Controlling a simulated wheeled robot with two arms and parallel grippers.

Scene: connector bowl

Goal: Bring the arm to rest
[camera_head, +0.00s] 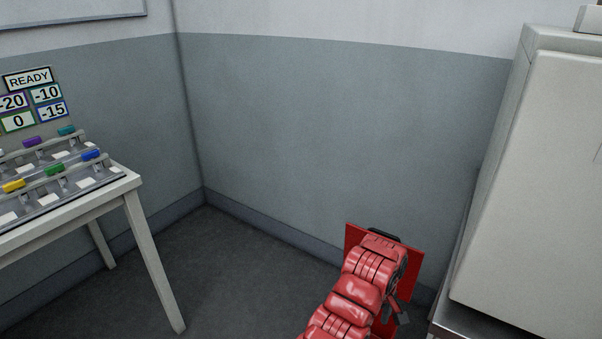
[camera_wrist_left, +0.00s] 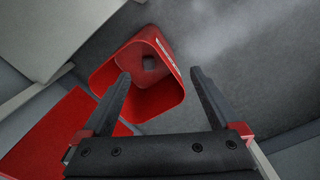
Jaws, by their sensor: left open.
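My red left arm (camera_head: 352,295) reaches up from the bottom middle of the head view, bent over at its top. My left gripper (camera_head: 397,312) hangs at its far end, mostly hidden behind the arm there. In the left wrist view the left gripper (camera_wrist_left: 160,85) shows two dark fingers spread apart with nothing between them. It points down toward an open red bin (camera_wrist_left: 157,100), which is beyond the fingertips. My right gripper is in neither view.
A table (camera_head: 132,182) at left carries connector rails with coloured blocks, below a READY sign (camera_head: 28,79). A large pale cabinet (camera_head: 540,190) stands close at right. A red panel (camera_head: 413,268) shows behind the arm. Floor (camera_head: 235,270) between table and arm is clear.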

